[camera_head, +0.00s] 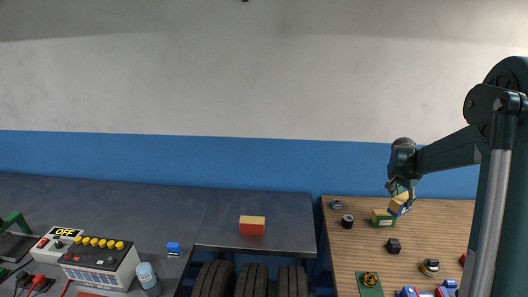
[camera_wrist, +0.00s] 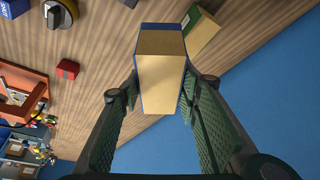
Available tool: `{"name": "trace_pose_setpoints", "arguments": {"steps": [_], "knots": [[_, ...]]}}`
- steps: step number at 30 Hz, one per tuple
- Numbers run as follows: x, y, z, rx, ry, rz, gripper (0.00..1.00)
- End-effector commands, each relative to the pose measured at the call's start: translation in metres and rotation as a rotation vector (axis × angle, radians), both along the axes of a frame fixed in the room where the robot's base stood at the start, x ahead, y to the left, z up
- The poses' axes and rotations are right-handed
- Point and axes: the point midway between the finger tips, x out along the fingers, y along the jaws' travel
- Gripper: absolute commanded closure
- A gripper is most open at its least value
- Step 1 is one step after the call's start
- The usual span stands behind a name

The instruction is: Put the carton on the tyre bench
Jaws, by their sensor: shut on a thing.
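My gripper (camera_head: 400,192) is shut on a tan carton with blue sides (camera_head: 399,203), above the wooden bench at the right. In the wrist view the same carton (camera_wrist: 160,75) sits between both fingers, and wood shows behind it. The tyre bench (camera_head: 292,215) is the dark grey-topped bench in the middle, with several tyres (camera_head: 254,280) under it.
A green and tan carton (camera_head: 384,217) stands on the wooden bench (camera_head: 350,255), close by the held carton. A battery (camera_head: 100,262), a spray can (camera_head: 147,277) and a blue block (camera_head: 174,248) are on the left bench. The tyre bench's right side is clear.

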Motion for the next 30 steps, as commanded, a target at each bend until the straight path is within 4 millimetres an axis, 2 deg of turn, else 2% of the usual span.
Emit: {"name": "trace_pose_setpoints", "arguments": {"steps": [1, 9, 30], "knots": [[0.001, 0.013, 0.000, 0.000, -0.002, 0.060, 0.84], [0.008, 0.070, -0.004, 0.001, -0.002, 0.387, 0.84], [0.010, 0.207, -0.005, 0.002, -0.002, 1.183, 0.84]]}}
